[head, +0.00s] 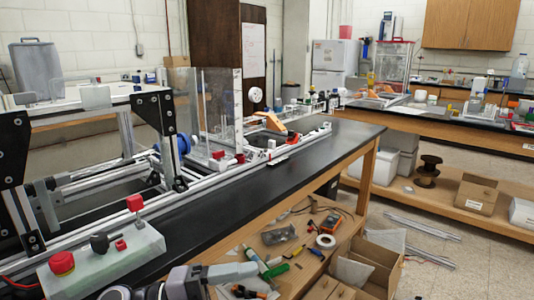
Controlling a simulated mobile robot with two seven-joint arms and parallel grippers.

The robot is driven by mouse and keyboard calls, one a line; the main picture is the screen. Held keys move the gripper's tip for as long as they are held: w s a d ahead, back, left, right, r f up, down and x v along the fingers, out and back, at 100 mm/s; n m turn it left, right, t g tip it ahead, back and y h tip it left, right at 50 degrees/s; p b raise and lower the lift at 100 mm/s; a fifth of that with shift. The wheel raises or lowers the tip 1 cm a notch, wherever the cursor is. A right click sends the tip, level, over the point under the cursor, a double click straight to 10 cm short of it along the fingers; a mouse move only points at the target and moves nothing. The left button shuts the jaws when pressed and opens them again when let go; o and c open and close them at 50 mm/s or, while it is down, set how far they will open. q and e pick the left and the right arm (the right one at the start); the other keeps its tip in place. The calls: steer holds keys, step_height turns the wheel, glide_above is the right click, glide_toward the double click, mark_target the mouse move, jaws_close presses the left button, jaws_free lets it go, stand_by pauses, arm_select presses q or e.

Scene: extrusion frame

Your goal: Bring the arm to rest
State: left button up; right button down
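Part of what looks like my own arm, in grey and dark sections, shows at the bottom edge left of the middle in the head view. The aluminium extrusion frame (168,142) with black corner plates stands on the black bench top (232,190) at the left.
A pale control box (105,268) with red buttons sits at the frame's front. A wooden shelf below the bench holds tools, tape (325,240) and an open cardboard box (368,268). Another bench (460,133) stands at the right. Metal bars (420,240) lie on the floor between.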

arm_select(q)
steer(key=a+f+n+t+y+p, duration=0.1)
steer(key=a+f+n+t+y, duration=0.5)
steer(key=n, duration=0.5)
steer(key=a+f+n+t+y+p, duration=0.1)
steer(key=a+f+n+t+y, duration=0.35)
steer(key=n+t, duration=0.55)
steer(key=s+a+f+n+g+y, duration=0.3)
steer(key=s+f+n+g, duration=0.1)
steer(key=s+f, duration=0.3)
steer(key=s+a+f+n+g+y, duration=0.3)
steer(key=s+f, duration=0.4)
steer(key=f, duration=0.3)
steer(key=shift+f+n+g+p, duration=0.25)
steer(key=shift+n+g+p, duration=0.15)
steer(key=shift+n+g, duration=0.25)
steer(key=shift+y, duration=0.25)
steer(key=c, duration=0.3)
steer(key=shift+a, duration=0.1)
